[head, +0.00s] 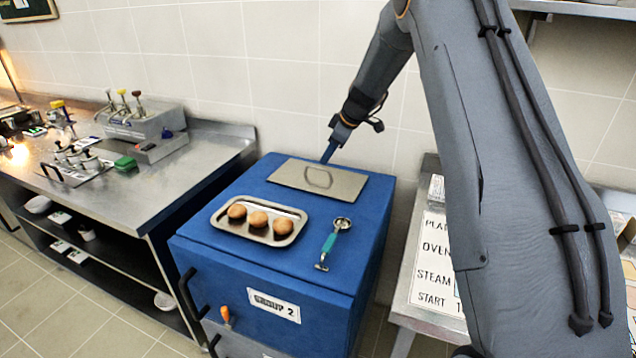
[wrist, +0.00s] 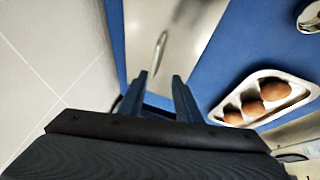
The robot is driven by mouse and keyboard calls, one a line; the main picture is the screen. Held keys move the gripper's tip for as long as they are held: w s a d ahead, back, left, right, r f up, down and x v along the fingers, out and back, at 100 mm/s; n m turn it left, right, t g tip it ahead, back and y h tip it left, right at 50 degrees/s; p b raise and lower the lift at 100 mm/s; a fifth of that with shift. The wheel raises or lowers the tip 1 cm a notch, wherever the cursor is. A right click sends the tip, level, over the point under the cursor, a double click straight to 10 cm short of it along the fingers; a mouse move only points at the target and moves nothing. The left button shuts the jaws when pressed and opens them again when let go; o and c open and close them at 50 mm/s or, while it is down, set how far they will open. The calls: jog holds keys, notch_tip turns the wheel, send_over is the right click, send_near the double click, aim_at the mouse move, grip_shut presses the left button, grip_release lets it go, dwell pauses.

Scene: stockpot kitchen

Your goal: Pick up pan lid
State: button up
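The pan lid (head: 346,184) is a flat rectangular metal plate with a loop handle (head: 318,177) near its middle. It lies on the blue cabinet top, toward the back. In the wrist view the lid (wrist: 195,35) spreads ahead of my fingers, with its handle (wrist: 160,50) showing as a thin upright loop. My gripper (head: 327,157) points down over the back part of the lid, close to the handle. In the wrist view the two fingers of my gripper (wrist: 159,76) stand apart with nothing between them. I cannot tell the exact height of the fingertips above the lid.
A small metal tray (head: 224,226) with brown round buns (head: 258,219) sits in front of the lid. A teal-handled scoop (head: 329,245) lies right of it. A steel counter (head: 215,150) stands left, a signed table (head: 420,290) right, and a tiled wall (head: 285,80) close behind.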

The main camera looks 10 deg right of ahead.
aim_at(320, 168)
jog(key=shift+n, duration=0.3)
jog(key=shift+w+d+p+x, duration=0.15)
jog(key=shift+p+x, duration=0.45)
jog(key=shift+x, duration=0.85)
jog(key=shift+w+d+p+x, duration=0.1)
jog(key=shift+w+p+x, duration=0.3)
jog(key=shift+x, duration=1)
jog(key=shift+w+d+p+x, duration=0.1)
jog(key=shift+p+x, duration=0.65)
jog(key=shift+x, duration=0.7)
jog(key=shift+r, duration=0.15)
grip_shut()
